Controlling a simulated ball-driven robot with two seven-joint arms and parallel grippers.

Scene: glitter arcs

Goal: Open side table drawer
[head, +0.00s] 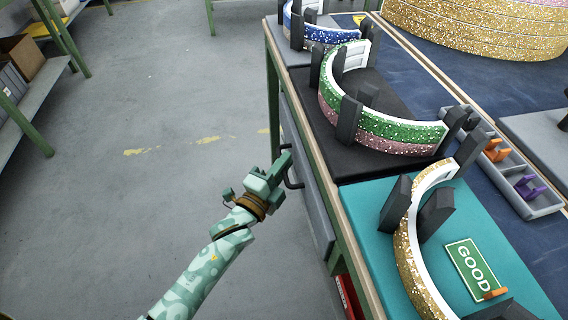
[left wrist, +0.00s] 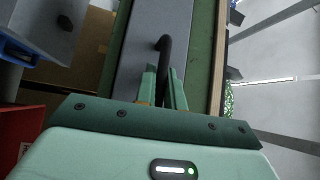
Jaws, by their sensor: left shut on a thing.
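The side table has a grey drawer front (head: 309,188) under its wooden edge, facing left in the head view. A black bar handle (head: 293,184) stands out from it. My left gripper (head: 284,165) is at the handle, its fingers on either side of the bar. In the left wrist view, my left gripper (left wrist: 164,90) is shut on the black handle (left wrist: 165,55), with the grey drawer front (left wrist: 143,40) behind it. The fingers hide part of the handle. I cannot tell from these views whether the drawer stands out from the table. My right gripper is not in view.
Glittery arcs in clamps stand on the tabletop, a green and pink one (head: 385,130) and a gold one (head: 410,250). A green GOOD sign (head: 472,268) lies near the front. The grey floor (head: 150,190) left of the table is clear. A shelf stands far left.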

